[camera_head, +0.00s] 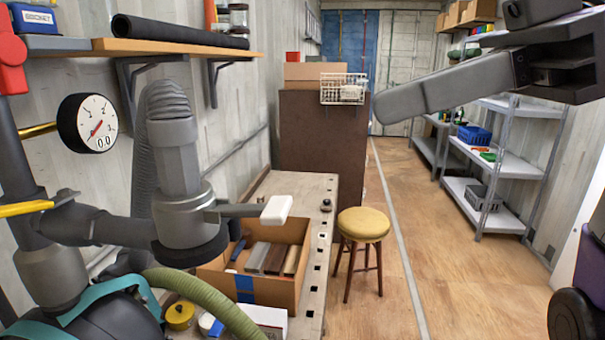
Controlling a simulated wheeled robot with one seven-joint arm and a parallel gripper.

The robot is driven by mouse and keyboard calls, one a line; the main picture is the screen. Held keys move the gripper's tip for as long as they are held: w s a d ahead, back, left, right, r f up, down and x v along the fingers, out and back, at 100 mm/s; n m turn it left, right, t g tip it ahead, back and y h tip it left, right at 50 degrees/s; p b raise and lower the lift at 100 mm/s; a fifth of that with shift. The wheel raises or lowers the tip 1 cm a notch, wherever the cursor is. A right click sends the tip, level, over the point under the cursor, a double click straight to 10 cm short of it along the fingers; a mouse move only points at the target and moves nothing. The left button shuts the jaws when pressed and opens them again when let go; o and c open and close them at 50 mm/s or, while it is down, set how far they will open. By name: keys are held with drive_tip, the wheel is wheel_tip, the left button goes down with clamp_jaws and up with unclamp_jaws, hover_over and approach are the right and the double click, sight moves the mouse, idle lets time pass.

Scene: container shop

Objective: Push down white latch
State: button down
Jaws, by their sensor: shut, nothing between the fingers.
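The white latch (277,209) is a pale block at the end of a short grey lever. The lever sticks out to the right from a grey pipe fitting (183,210) at the left. It looks about level, with the latch above the workbench area. My gripper (388,103) reaches in from the upper right, its fingers closed together and pointing left. Nothing shows in it. In the picture it is above and to the right of the latch, clearly apart from it. The far side of the fingers is hidden.
A cardboard box (258,289) stands on the workbench (307,238) below the latch. A round gauge (88,124), a ribbed hose and a green hose (212,298) are at the left. A yellow stool (363,224) stands right of the bench. Floor beyond it is clear.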

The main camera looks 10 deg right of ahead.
drive_tip(key=p, duration=0.2)
hover_over(289, 211)
wheel_tip(289, 211, down, 4)
drive_tip(key=shift+r, duration=0.1)
drive_tip(key=f, duration=0.3)
drive_tip(key=shift+s+d+f+p, duration=0.15)
drive_tip(key=shift+d+f+p, duration=0.2)
drive_tip(key=shift+f, duration=0.05)
drive_tip(key=shift+f, duration=0.15)
